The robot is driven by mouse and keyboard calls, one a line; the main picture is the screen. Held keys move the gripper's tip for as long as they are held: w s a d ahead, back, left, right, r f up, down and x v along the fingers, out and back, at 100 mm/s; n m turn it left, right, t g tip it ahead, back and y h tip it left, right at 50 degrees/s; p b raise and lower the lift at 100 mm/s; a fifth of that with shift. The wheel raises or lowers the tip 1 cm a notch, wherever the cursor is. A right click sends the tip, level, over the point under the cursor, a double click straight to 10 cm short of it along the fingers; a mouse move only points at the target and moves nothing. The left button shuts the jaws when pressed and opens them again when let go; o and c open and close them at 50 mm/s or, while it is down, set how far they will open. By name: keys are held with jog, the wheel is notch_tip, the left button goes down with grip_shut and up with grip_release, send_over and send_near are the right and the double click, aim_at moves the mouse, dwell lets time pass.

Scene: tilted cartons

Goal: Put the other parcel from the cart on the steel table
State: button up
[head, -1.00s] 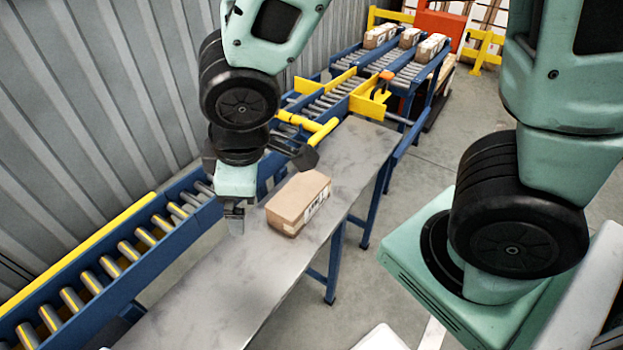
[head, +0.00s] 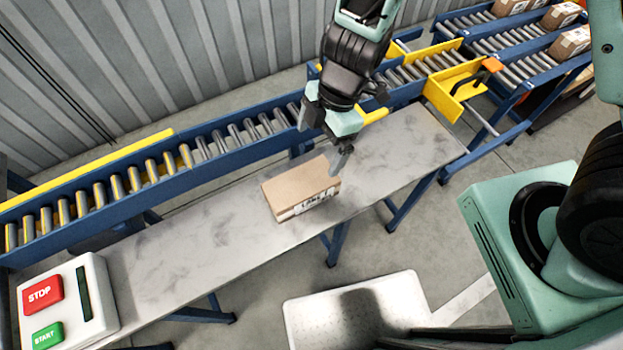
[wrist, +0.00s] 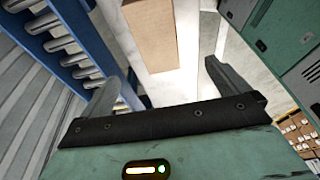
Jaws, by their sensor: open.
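A brown carton parcel (head: 300,188) with a printed label on its front side lies flat on the steel table (head: 225,245). My gripper (head: 340,160) is at the parcel's far right corner in the head view, fingers pointing down. In the wrist view the open, empty fingers (wrist: 160,82) stand apart, and the parcel (wrist: 165,35) shows beyond them, not between them. Whether a finger touches the parcel I cannot tell. I cannot identify a cart with a parcel on it for certain.
A blue roller conveyor (head: 150,178) runs behind the table along the corrugated wall. A control box (head: 90,300) with STOP and START buttons is at the lower left. Several cartons (head: 570,42) sit on roller lanes at the upper right. A pale flat tray (head: 300,320) is in front.

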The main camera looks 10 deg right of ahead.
aim_at(301, 182)
jog(key=b+x, duration=0.6)
jog(key=x, duration=0.4)
jog(key=shift+w+f, duration=0.1)
jog(key=shift+f, duration=0.15)
jog(key=b+x, duration=0.1)
jog(key=x, duration=0.1)
jog(key=b+x, duration=0.4)
jog(key=shift+w+a+f, duration=0.15)
jog(key=shift+w+a, duration=0.1)
jog(key=shift+a, duration=0.05)
jog(key=c, duration=1.3)
notch_tip(301, 182, up, 10)
jog(key=p, duration=0.8)
jog(key=shift+p, duration=0.3)
jog(key=shift+c, duration=0.2)
jog(key=shift+s, duration=0.1)
